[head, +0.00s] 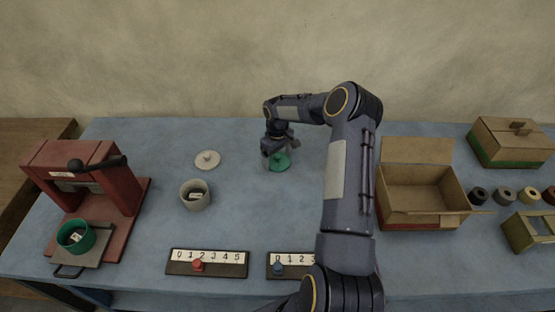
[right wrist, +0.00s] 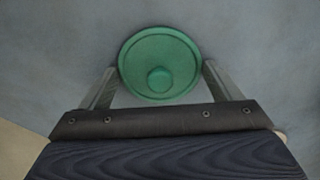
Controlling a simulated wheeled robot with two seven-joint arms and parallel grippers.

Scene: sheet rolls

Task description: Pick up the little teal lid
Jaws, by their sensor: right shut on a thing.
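The little teal lid (head: 279,163) is a round green-teal disc with a small knob on top, at the middle of the blue table. In the right wrist view the lid (right wrist: 160,62) sits between the two fingers. My right gripper (head: 276,158) is shut on the lid, with one finger at each side of it. The lid is low, at or just above the table; I cannot tell whether it touches. The gripper partly hides the lid in the head view. My left gripper is not in view.
A pale lid (head: 207,159) and a grey pot (head: 195,195) are left of the gripper. A red press (head: 85,175) with a teal pot (head: 76,236) stands far left. Number boards (head: 206,263) lie in front. An open box (head: 417,195) is to the right.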

